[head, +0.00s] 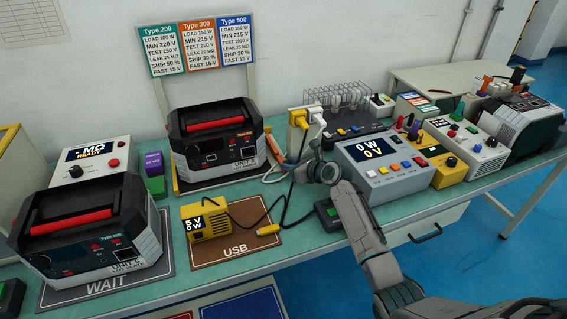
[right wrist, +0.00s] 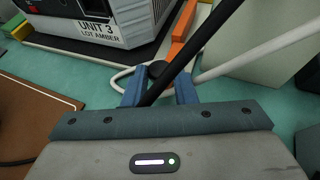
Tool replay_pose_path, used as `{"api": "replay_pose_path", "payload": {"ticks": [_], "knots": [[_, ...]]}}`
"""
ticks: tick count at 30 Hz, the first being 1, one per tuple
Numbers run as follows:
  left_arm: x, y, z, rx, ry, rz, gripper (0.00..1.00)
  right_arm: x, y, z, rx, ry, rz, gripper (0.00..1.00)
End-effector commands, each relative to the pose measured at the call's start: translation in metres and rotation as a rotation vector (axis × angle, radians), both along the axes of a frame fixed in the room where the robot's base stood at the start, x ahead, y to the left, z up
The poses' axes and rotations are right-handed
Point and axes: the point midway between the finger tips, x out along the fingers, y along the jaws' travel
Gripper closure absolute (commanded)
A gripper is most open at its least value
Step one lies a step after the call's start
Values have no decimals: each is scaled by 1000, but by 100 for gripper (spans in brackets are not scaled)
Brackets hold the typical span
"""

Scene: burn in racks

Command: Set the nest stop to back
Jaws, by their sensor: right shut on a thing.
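The black Unit 3 power station (head: 218,145) with a red handle sits in the nest (head: 176,188) at the back middle. An orange bar (head: 270,148), which looks like the nest stop, stands along its right side. The bar also shows in the right wrist view (right wrist: 186,40), leading down to a dark round knob (right wrist: 157,69). My right gripper (head: 292,164) is at the station's right front corner. In the right wrist view its blue fingers (right wrist: 158,88) are shut around the knob, partly hidden behind a black cable. My left gripper is out of view.
Black and white cables (right wrist: 205,45) run close by my right gripper. A yellow USB load box (head: 206,222) stands on the brown USB mat (head: 262,212). Another power station (head: 88,235) is on the WAIT mat (head: 60,297). A grey meter (head: 383,166) stands to the right.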

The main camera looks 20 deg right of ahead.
Motion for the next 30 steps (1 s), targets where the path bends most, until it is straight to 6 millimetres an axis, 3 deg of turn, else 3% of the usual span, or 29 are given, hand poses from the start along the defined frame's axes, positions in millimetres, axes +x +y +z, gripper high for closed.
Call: {"api": "replay_pose_path", "payload": {"ticks": [1,4,13,14,16,25,30], "knots": [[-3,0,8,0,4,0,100,0,-10,4,-3,2,-2,100],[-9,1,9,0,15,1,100,1,-20,2,-2,1,-1,100],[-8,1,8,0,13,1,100,1,-22,1,-4,-3,-3,100],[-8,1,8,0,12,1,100,1,-22,1,-4,-3,-3,70],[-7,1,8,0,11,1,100,1,-22,1,-4,-3,-3,56],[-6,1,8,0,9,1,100,0,-21,1,-1,-2,-1,55],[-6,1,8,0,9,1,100,-12,-29,6,-4,-3,-3,55]]}}
